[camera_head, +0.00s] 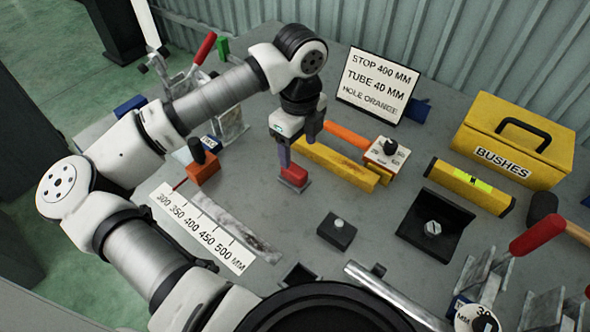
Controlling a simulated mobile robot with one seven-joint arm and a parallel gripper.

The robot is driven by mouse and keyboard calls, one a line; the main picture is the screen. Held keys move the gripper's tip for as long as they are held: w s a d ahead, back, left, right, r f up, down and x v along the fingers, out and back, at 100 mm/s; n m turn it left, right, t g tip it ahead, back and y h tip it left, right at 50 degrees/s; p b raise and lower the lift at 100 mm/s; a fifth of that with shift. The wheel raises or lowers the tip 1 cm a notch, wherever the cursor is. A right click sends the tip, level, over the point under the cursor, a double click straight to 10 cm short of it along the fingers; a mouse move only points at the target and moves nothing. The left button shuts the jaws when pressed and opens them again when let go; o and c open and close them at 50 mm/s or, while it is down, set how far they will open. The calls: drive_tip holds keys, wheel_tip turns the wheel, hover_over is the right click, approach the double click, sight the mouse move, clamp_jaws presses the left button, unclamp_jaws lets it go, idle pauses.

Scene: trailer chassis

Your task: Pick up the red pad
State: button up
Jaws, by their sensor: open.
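The red pad (295,173) is a small red block on a grey base, standing on the grey workbench (330,275) near the middle of the view. My gripper (298,152) points downward right above and beside it. One finger comes down at the pad's left side, and the other shows to the upper right. The jaws are open. I cannot tell whether a finger touches the pad.
A yellow bar (333,160) lies close behind the pad. An orange block (203,167) and a ruler plate (203,228) are to the left. A dark block (337,232), a black bracket (435,224), a yellow level (470,186) and a yellow box (513,138) are to the right.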

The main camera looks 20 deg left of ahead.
sight(296, 169)
wheel_tip(296, 169, down, 5)
drive_tip(key=shift+r+p, duration=0.1)
drive_tip(key=shift+p, duration=0.25)
drive_tip(key=shift+w+a+f+p, duration=0.15)
drive_tip(key=shift+f+p, duration=0.4)
drive_tip(key=shift+f, duration=0.8)
drive_tip(key=shift+s+a+f+p, duration=0.15)
drive_tip(key=shift+f+p, duration=0.4)
drive_tip(key=shift+f, duration=0.8)
drive_tip(key=shift+w, duration=0.1)
drive_tip(key=shift+c, duration=0.5)
drive_tip(key=c, duration=1.1)
drive_tip(key=shift+o, duration=0.2)
drive_tip(key=shift+r, duration=0.1)
wheel_tip(296, 169, up, 20)
drive_tip(key=b, duration=0.3)
drive_tip(key=shift+b, duration=0.4)
